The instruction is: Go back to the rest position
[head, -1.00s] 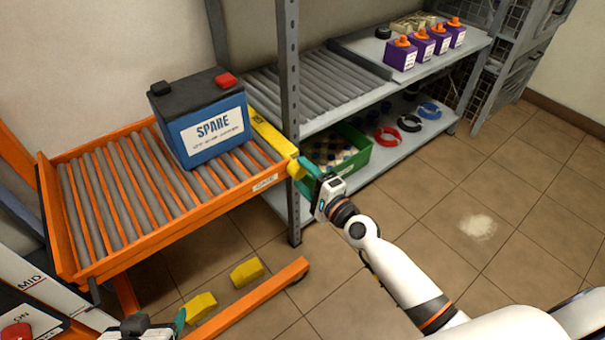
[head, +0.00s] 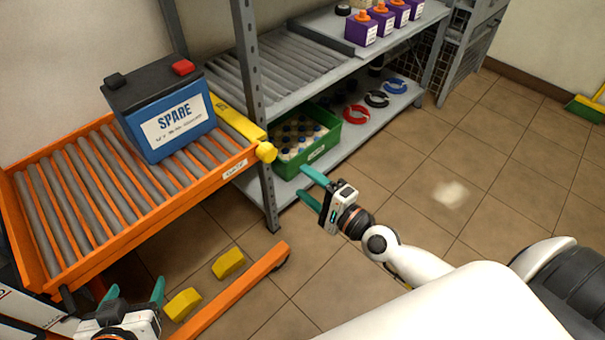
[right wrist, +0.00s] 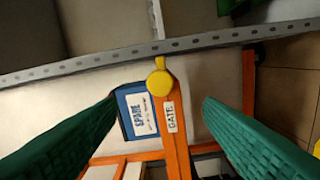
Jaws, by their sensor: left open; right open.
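My right gripper (head: 304,182) is open and empty, apart from the yellow knob (head: 266,152) at the end of the yellow gate bar (head: 236,124). In the right wrist view, both green fingers stand wide apart, with the knob (right wrist: 159,84) seen between and beyond them. My left gripper (head: 136,290) is open and empty at the lower left, below the orange roller cart (head: 135,238). The blue SPARE battery (head: 168,128) sits upright on the cart's rollers, beside the gate bar.
A metal shelf (head: 258,206) stands behind, with a green crate (head: 318,152) of bottles on its lower level and purple containers (head: 362,32) above. Yellow wedges (head: 228,263) lie on the floor near the cart's orange leg (head: 235,288).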

